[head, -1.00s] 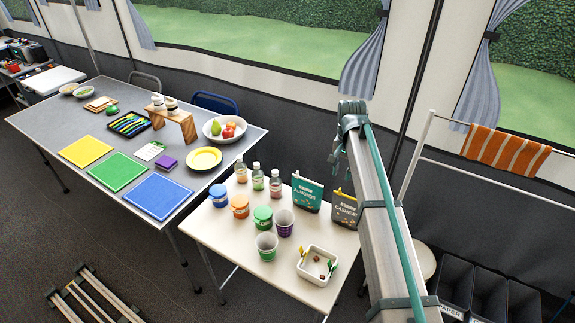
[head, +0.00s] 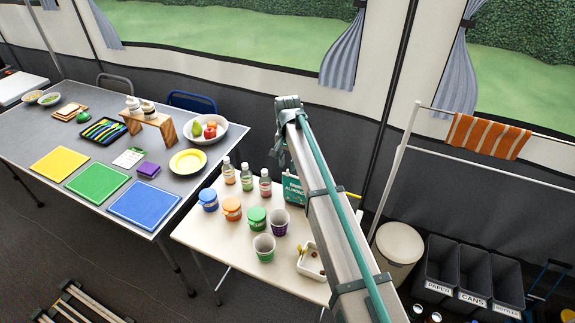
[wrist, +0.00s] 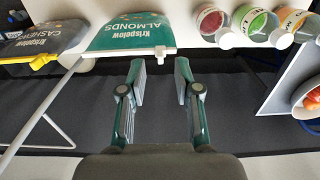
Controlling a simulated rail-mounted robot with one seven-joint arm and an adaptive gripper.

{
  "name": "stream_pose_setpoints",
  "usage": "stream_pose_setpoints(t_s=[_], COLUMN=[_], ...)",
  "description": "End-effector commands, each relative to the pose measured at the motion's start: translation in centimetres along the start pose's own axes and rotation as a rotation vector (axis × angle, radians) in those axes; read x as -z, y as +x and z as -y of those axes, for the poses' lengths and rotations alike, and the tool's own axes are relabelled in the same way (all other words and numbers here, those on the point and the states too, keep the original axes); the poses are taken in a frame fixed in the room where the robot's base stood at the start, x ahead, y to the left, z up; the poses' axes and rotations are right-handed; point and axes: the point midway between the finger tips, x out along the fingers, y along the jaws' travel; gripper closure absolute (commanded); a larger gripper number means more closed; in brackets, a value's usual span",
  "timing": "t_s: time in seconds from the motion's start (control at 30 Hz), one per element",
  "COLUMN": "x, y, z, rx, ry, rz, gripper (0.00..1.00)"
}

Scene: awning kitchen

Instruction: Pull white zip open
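The teal ALMONDS bag (head: 292,188) stands at the back of the cream table, partly covered by my arm in the head view. In the wrist view the ALMONDS bag (wrist: 130,33) appears upside down at the top, with a white zip strip (wrist: 125,52) along its edge. A small white zip slider (wrist: 160,55) sits at the strip's right end. My gripper (wrist: 160,72) is open and empty. Its fingertips are close to the slider, one to each side in the picture; I cannot tell the remaining depth gap.
The dark CASHEW bag (wrist: 40,38) with a yellow zip (wrist: 45,61) is left of the ALMONDS bag in the wrist view. Bottles (wrist: 250,22) stand to the right. A white tray (head: 311,262) and cups (head: 264,246) are on the table (head: 215,240). Bins (head: 470,275) stand right.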

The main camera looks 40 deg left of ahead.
Motion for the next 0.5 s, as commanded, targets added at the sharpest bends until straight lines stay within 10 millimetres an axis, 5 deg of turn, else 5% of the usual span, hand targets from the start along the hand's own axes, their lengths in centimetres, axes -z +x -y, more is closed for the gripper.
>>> stream_pose_setpoints(t_s=[0.2, 0.5], x=[0.0, 0.0], y=[2.2, 2.9], z=[0.0, 0.0], rx=[0.0, 0.0], ry=[0.0, 0.0], rz=[0.0, -0.001], gripper=[0.68, 0.68])
